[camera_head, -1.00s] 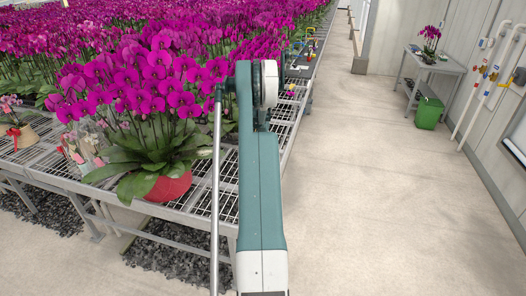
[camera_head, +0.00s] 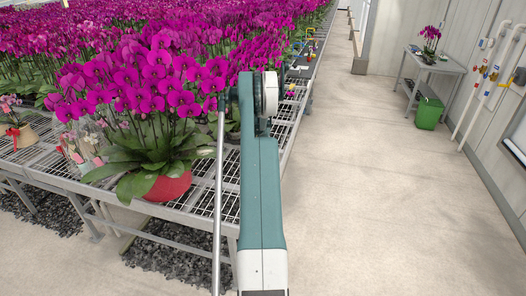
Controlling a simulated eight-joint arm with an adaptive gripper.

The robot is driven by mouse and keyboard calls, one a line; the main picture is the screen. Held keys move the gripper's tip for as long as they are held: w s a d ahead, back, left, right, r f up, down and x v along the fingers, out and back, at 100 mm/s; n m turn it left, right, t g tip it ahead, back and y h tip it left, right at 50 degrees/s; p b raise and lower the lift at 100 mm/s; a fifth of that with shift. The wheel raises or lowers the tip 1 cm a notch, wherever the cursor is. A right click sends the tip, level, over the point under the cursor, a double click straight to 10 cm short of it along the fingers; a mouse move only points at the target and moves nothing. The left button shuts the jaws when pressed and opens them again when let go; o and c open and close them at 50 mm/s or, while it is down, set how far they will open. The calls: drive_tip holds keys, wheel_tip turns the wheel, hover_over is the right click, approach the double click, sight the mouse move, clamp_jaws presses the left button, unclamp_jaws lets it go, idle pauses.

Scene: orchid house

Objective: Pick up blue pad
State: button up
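I cannot make out a blue pad in the head view. My arm reaches up through the middle of the picture over the right edge of the bench, and it covers part of the bench top. My gripper does not show; the far end of the arm hides that spot. Several small coloured items, among them yellow and blue ones (camera_head: 309,45), lie far back on the bench, too small to tell apart.
The wire-mesh bench (camera_head: 199,204) carries many magenta orchids (camera_head: 160,80), one in a red pot (camera_head: 170,186). A side table (camera_head: 446,67) and a green bin (camera_head: 429,113) stand at the right wall. The concrete aisle (camera_head: 370,180) is clear.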

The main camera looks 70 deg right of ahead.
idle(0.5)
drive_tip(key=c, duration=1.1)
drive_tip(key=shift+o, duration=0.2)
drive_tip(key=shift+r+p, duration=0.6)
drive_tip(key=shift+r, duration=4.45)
